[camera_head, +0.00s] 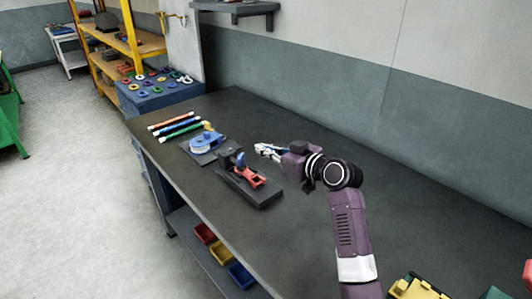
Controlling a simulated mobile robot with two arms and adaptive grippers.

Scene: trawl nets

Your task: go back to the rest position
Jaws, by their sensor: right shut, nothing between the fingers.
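My right gripper (262,150) is shut and empty above the dark workbench (310,235). Its arm comes in from the bottom right and bends left at the wrist. The fingers point left, just behind and to the right of a black fixture with a red part (245,178). My left gripper is not in the view.
A blue round tool on a grey plate (207,143) and several coloured rods (175,126) lie at the bench's far left. Coloured bins (222,254) stand on a shelf below. A yellow object (415,288) is at the bottom right. The bench behind the arm is clear.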

